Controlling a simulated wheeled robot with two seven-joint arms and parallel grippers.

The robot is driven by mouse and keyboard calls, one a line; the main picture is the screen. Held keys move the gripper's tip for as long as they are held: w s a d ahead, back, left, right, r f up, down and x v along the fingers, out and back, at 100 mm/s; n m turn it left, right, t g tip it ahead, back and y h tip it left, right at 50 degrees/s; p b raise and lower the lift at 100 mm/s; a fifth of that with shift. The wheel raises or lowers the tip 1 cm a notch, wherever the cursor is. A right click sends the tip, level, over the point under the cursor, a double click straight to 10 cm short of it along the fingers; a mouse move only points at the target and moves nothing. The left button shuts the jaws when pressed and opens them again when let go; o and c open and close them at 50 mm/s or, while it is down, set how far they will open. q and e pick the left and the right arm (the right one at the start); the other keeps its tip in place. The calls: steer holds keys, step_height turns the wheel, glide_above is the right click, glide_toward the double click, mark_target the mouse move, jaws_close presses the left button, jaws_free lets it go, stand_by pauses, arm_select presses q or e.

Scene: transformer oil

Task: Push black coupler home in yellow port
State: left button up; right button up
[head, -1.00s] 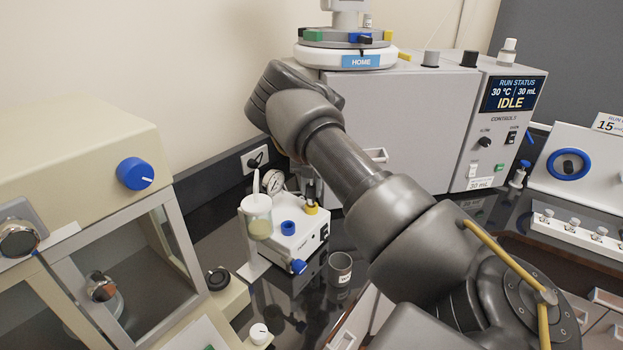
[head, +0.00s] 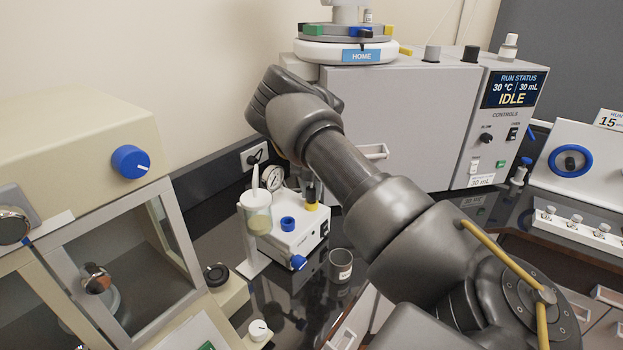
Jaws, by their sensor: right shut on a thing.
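The yellow port (head: 312,206) is on top of a small white unit (head: 298,238) at the back of the bench. The black coupler (head: 312,192) stands upright just above the yellow port, against its top. I cannot tell how deep it sits. My right arm comes in from the lower right and bends at the upper middle. My right gripper (head: 310,180) is mostly hidden behind the arm. Only a little of its dark tip shows, shut at the coupler. My left gripper is not in view.
A blue port (head: 288,223) and a pressure gauge (head: 271,178) are left of the yellow port. A glass-doored cabinet (head: 85,170) fills the left; a grey machine (head: 400,120) stands behind.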

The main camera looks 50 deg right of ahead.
steer(key=shift+f, duration=0.2)
steer(key=o, duration=1)
steer(key=shift+o, duration=0.2)
steer(key=shift+r, duration=0.1)
steer(key=shift+r, duration=0.2)
step_height(320, 180, up, 10)
steer(key=b, duration=0.3)
steer(key=shift+r, duration=0.2)
